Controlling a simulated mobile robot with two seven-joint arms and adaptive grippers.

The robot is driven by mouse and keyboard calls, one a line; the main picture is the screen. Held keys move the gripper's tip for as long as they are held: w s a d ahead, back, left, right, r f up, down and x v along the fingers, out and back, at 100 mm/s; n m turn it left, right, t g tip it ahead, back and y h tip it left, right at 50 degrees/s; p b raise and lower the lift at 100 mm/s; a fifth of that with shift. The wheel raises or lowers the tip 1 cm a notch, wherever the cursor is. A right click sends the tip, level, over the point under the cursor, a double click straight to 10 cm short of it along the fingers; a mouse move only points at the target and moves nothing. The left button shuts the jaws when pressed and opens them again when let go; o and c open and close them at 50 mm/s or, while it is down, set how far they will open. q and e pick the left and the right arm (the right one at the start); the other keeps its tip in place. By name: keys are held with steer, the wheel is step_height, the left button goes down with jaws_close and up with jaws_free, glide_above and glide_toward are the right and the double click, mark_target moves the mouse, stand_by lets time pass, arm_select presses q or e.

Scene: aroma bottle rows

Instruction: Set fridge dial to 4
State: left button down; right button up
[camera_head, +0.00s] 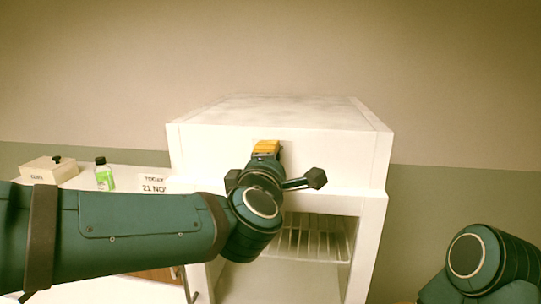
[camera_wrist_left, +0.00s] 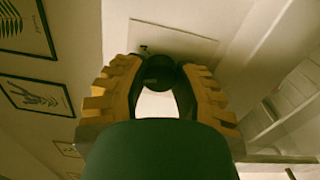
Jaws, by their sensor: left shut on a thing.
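The white fridge (camera_head: 335,150) stands in the middle of the head view, with a front panel above an open compartment. My left gripper (camera_head: 266,148) is up against that panel and its arm hides the dial there. In the left wrist view, the yellow fingers of my left gripper (camera_wrist_left: 158,78) are shut on the dark round dial (camera_wrist_left: 158,69). A pale label plate (camera_wrist_left: 178,43) lies behind the dial, with a small mark at its left that is too blurred to read surely. The dial's setting cannot be told. My right gripper is out of view.
Left of the fridge, a white counter holds a cream box (camera_head: 48,170), a green bottle (camera_head: 104,174) and a date sign (camera_head: 154,186). A wire shelf (camera_head: 312,240) shows inside the fridge. Framed pictures (camera_wrist_left: 38,95) hang on the wall in the left wrist view.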

arm_select(q)
steer(key=m+p, duration=0.3)
steer(key=m, duration=0.3)
steer(key=shift+r, duration=0.1)
steer(key=m+p, duration=0.2)
steer(key=m, duration=0.4)
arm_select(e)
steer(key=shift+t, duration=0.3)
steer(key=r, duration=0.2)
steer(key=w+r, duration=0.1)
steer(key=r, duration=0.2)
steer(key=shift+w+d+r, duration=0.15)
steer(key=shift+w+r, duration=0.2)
arm_select(q)
steer(key=shift+p, duration=0.3)
steer(key=c, duration=0.6)
jaws_free()
steer(key=s, duration=0.4)
steer(key=s+a, duration=0.1)
steer(key=s, duration=0.7)
steer(key=shift+a, duration=0.15)
